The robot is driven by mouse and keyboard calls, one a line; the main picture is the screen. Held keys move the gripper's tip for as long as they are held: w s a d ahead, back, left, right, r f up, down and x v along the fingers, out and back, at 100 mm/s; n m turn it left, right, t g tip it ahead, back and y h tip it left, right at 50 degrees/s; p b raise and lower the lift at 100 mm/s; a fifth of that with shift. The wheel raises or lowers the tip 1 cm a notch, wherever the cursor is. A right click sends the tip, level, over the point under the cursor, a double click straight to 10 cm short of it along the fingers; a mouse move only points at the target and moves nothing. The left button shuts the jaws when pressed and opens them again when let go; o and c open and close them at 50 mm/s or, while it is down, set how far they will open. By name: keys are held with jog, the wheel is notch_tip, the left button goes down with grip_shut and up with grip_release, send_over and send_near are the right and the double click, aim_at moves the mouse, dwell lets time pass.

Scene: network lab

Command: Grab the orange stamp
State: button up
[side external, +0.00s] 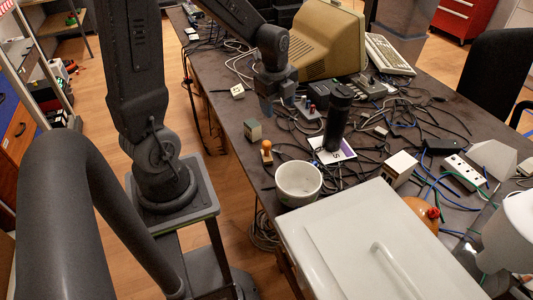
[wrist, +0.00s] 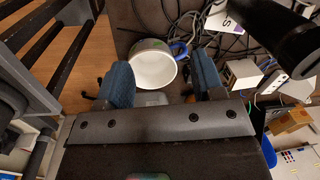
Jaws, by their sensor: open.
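I cannot make out the stamp in the wrist view. My gripper (side external: 266,104) is above the table, farther back than the stamp and apart from it. In the wrist view my gripper (wrist: 161,66) has its two blue fingers spread wide with nothing held between them. The white cup (wrist: 153,68) with a blue handle shows beyond the gap.
A small grey-green box (side external: 253,130) stands just behind the stamp. A tall black cylinder (side external: 337,120) stands on a white card (side external: 333,150). A large white lidded case (side external: 330,235) fills the front. Cables, a beige monitor (side external: 318,40) and an orange round object (side external: 420,208) clutter the table.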

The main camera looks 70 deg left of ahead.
aim_at(267, 150)
jog(key=a+f+m, duration=0.1)
jog(key=f, duration=0.1)
jog(key=a+f+m, duration=0.2)
jog(key=a+f+m+g, duration=0.1)
jog(key=a+f+m, duration=0.1)
jog(key=f, duration=0.1)
jog(key=shift+s+h, duration=0.1)
jog(key=shift+h, duration=0.2)
notch_tip(267, 150, down, 8)
jog(key=shift+f, duration=0.15)
jog(key=f, duration=0.2)
jog(key=s+f, duration=0.1)
jog(key=f, duration=0.1)
jog(key=shift+d, duration=0.35)
jog(key=shift+f, duration=0.6)
jog(key=shift+c, duration=0.3)
jog(key=c, duration=1)
jog(key=shift+o, duration=0.2)
jog(key=shift+r, duration=0.1)
